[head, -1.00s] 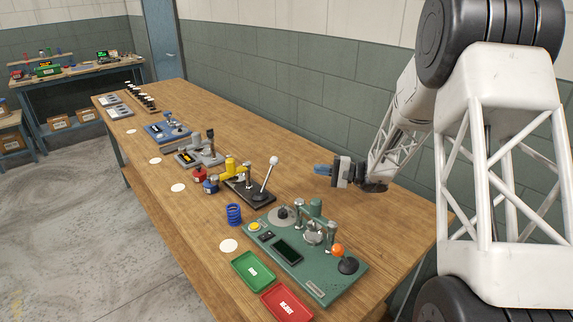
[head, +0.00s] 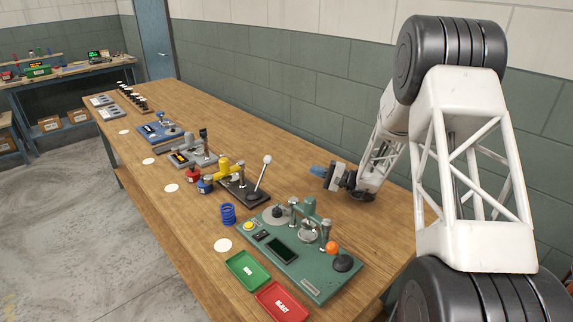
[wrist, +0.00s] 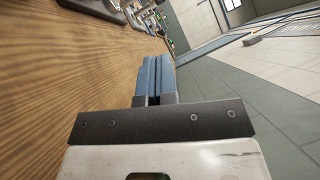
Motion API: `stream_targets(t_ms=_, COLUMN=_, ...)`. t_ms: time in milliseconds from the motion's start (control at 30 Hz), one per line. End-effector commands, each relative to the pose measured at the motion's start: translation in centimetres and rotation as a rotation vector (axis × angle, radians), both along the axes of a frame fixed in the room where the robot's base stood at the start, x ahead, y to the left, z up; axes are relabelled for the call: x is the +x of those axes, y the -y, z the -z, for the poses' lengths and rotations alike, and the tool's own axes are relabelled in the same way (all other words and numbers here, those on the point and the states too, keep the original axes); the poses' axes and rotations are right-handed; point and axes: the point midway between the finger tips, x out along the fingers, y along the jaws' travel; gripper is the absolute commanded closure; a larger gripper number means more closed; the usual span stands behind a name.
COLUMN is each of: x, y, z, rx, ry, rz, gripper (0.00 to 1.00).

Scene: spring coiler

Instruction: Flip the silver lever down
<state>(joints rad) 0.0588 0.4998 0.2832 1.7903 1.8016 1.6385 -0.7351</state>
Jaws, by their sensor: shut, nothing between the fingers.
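A lever with a silver rod and pale round knob (head: 262,173) stands tilted, knob up and to the right, on a black base (head: 236,190) in the head view. A yellow fixture (head: 221,167) sits on the same base. A grey station (head: 187,155) lies farther along; whether it has a silver lever is too small to tell. My gripper (head: 317,171) is to the right of the lever and apart from it, over the bench, with its blue fingers together and empty. In the wrist view the closed fingers (wrist: 158,58) point along the bench; the lever cannot be made out there.
A green station (head: 290,250) with an orange-knobbed stick stands nearer. A blue spring (head: 228,214), a green tray (head: 248,269) and a red tray (head: 282,302) are by the front edge. The wooden bench (head: 300,150) is clear near the wall (head: 340,90).

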Motion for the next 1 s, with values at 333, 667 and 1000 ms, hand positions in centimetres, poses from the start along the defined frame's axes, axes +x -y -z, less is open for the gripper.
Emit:
stream_targets(t_ms=333, x=0.4, y=-1.9, z=-0.4, rx=-0.001, ry=0.000, rz=-0.001, gripper=1.00)
stream_targets(t_ms=667, x=1.4, y=-6.4, z=-1.2, rx=0.000, ry=0.000, rz=-0.002, gripper=1.00)
stream_targets(t_ms=1000, x=1.3, y=-10.9, z=-2.3, rx=0.000, ry=-0.001, rz=-0.002, gripper=1.00)
